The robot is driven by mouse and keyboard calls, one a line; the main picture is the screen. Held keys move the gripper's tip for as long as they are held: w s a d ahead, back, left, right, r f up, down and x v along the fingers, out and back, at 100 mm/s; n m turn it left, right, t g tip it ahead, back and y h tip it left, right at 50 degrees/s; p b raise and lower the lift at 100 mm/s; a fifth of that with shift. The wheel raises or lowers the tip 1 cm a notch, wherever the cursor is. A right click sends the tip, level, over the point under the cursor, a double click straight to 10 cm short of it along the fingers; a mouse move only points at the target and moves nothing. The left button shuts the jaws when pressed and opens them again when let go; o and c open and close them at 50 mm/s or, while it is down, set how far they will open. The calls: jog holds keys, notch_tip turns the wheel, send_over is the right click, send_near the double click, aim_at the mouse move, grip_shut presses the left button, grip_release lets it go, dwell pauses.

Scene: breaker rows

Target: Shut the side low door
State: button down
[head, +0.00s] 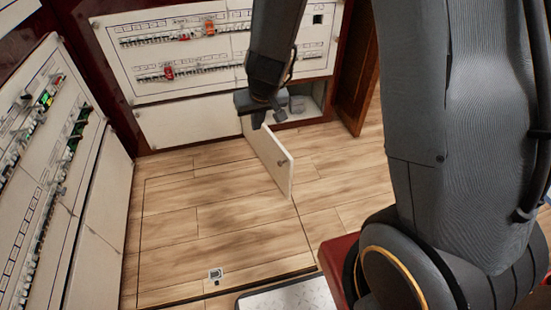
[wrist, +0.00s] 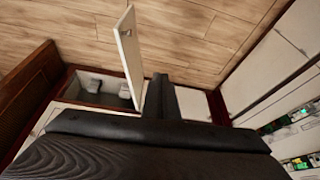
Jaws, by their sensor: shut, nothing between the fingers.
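A white low door (head: 270,158) stands swung open at the bottom of the back panel, sticking out over the floor. My gripper (head: 268,119) is shut and empty, close to the hinge end of the door in the head view. In the wrist view its dark fingers (wrist: 160,97) are just right of the door. I cannot tell whether they touch it. The gripper hides part of the compartment opening.
Grey items (head: 296,104) sit inside the compartment. A closed white low panel (head: 182,122) is left of the door. Breaker rows (head: 190,70) line the back wall above, and another breaker panel (head: 40,150) stands at the left. The wooden floor (head: 220,215) before the door is clear.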

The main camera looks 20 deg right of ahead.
jog(key=w+f+t+h+b, duration=0.15)
jog(key=w+f+b, duration=0.35)
jog(key=f, duration=0.6)
jog(key=h+b, duration=0.4)
jog(key=b, duration=0.3)
send_near(280, 152)
notch_tip(280, 152, down, 3)
jog(key=a, duration=0.2)
jog(key=shift+n, duration=0.3)
jog(key=shift+w+d+f+b, duration=0.15)
jog(key=shift+w+d+b, duration=0.3)
jog(key=shift+d, duration=0.5)
jog(key=shift+w+d+f+b, duration=0.2)
jog(key=shift+w+d, duration=0.45)
jog(key=shift+d, duration=0.3)
jog(key=shift+w+d+y, duration=0.1)
jog(key=shift+y, duration=0.15)
